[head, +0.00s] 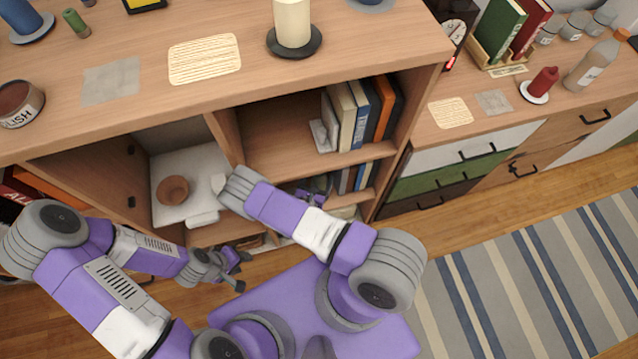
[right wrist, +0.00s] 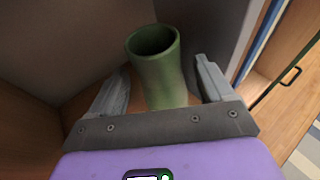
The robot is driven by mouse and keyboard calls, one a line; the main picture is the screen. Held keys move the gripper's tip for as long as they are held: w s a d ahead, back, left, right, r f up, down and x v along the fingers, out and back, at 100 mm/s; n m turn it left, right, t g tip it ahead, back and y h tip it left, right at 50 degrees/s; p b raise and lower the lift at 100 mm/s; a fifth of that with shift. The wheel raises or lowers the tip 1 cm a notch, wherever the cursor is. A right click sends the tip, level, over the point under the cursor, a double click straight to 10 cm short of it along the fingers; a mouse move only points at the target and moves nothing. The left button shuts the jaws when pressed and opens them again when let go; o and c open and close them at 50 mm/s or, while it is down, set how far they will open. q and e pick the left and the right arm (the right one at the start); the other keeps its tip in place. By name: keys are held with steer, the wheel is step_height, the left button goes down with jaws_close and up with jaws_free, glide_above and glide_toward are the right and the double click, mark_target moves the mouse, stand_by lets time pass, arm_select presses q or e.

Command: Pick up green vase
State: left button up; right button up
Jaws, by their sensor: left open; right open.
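The green vase (right wrist: 160,75) is an upright, open-topped cylinder in the right wrist view, standing inside a wooden shelf compartment. My right gripper (right wrist: 164,78) is open, with one finger on each side of the vase. A narrow gap shows beside each finger, and the vase's base is hidden behind the gripper body. In the head view the vase cannot be made out in the shelf; my right gripper (head: 316,190) shows only partly there, in the lower middle compartment. My left gripper (head: 240,270) is open and empty, low in front of the cabinet.
Upright books (head: 358,112) stand in the compartment above my right gripper. A brown pot (head: 173,190) sits in the left compartment. A candle (head: 292,22) stands on the cabinet top (head: 365,45). Striped rug (head: 520,265) and open floor lie to the right.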

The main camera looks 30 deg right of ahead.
steer(key=shift+x, duration=1.2)
jaws_close()
